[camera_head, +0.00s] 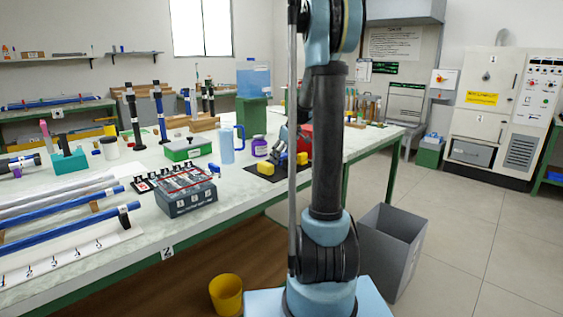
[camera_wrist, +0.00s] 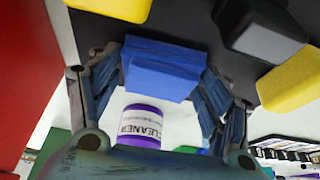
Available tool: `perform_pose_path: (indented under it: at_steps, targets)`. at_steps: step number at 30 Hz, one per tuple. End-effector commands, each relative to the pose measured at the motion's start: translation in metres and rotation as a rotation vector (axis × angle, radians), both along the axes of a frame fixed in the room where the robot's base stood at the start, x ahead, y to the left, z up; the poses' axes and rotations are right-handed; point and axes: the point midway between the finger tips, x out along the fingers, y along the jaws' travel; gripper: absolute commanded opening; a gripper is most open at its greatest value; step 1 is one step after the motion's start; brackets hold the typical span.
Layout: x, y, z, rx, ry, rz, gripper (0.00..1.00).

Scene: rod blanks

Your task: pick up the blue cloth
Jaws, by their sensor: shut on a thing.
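The blue cloth (camera_wrist: 160,72) is a folded, block-like pad between the two fingers of my gripper (camera_wrist: 158,85) in the wrist view. The fingers press on its left and right sides, so my gripper is shut on it. A black mat (camera_wrist: 185,18) lies beyond the cloth; I cannot tell whether the cloth touches it. In the head view my gripper (camera_head: 279,148) is low over the black mat (camera_head: 262,176) on the bench, and the cloth is too small or hidden to make out there.
A purple-and-white cleaner bottle (camera_wrist: 141,127) stands close by, also in the head view (camera_head: 259,146). A red box (camera_head: 306,137), a blue jug (camera_head: 226,145) and a grey case (camera_head: 185,192) stand on the bench. A grey bin (camera_head: 392,250) is on the floor.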

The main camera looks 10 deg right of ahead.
Motion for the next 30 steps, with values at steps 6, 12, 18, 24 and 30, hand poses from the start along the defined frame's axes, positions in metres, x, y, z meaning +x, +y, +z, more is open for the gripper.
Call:
perform_pose_path:
  at_steps: [6,12,18,24,30]
  targets:
    - [0.000,0.000,0.000,-0.001,-0.001,0.000,0.49]
    - [0.000,0.000,0.013,-0.001,-0.001,0.000,0.49]
    - [0.000,0.000,0.046,0.000,0.000,0.000,0.49]
    - [0.000,0.000,0.078,0.000,0.000,0.000,0.49]
    - [0.000,0.000,0.096,0.000,0.000,0.000,0.49]
